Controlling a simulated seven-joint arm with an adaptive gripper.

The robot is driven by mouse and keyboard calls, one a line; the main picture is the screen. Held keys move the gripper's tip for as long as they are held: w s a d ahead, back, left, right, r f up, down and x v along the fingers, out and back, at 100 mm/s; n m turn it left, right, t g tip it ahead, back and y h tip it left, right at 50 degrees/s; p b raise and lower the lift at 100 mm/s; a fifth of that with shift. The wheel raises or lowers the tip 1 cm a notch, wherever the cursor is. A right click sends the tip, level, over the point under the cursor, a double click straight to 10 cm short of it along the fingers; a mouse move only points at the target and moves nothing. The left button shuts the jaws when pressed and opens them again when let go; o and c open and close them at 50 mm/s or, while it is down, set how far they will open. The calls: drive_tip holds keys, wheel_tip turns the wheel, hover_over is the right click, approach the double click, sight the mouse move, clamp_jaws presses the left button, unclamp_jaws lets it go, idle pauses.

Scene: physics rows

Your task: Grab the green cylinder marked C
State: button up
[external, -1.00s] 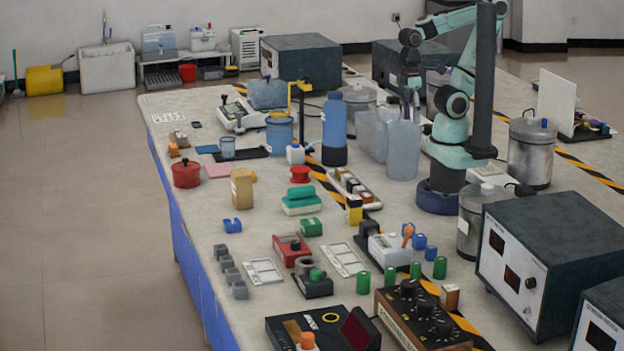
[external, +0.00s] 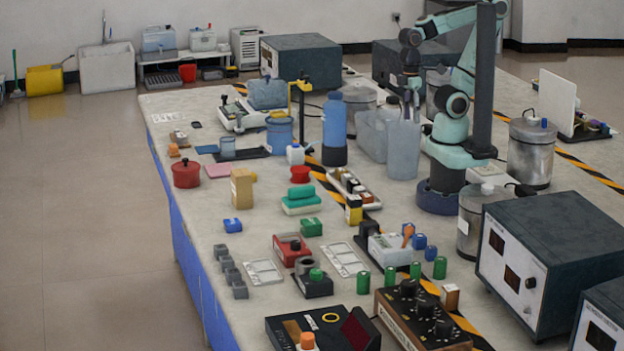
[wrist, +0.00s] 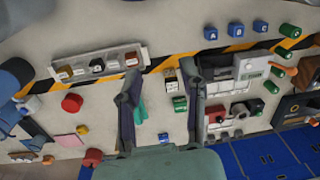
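Several small green cylinders stand in a slanting row at the front right of the bench in the external view: one at the left end (external: 363,283), two in the middle (external: 390,277) (external: 415,270), one at the right end (external: 440,267). In the wrist view the green cylinders (wrist: 283,53) run down the right side. I cannot read their letters, so I cannot tell which is C. My gripper (wrist: 160,70) is open and empty, high above the bench and away from the cylinders. In the external view it is at the back, partly hidden by clear containers.
A white-and-grey device (external: 388,250) and a black knob box (external: 425,318) are close by. A large dark instrument (external: 550,260) stands to the right. Clear tall containers (external: 403,150) stand near my arm.

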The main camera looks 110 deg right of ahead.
drive_tip(key=o, duration=0.3)
wheel_tip(320, 180, up, 6)
drive_tip(key=w+a+r+m, duration=0.2)
drive_tip(key=w+a+r, duration=0.15)
drive_tip(key=w, duration=0.45)
drive_tip(key=m, duration=0.8)
hover_over(416, 264)
wheel_tip(416, 264, down, 4)
drive_tip(key=shift+h, duration=0.4)
wheel_tip(416, 264, down, 30)
drive_tip(key=shift+r, duration=0.1)
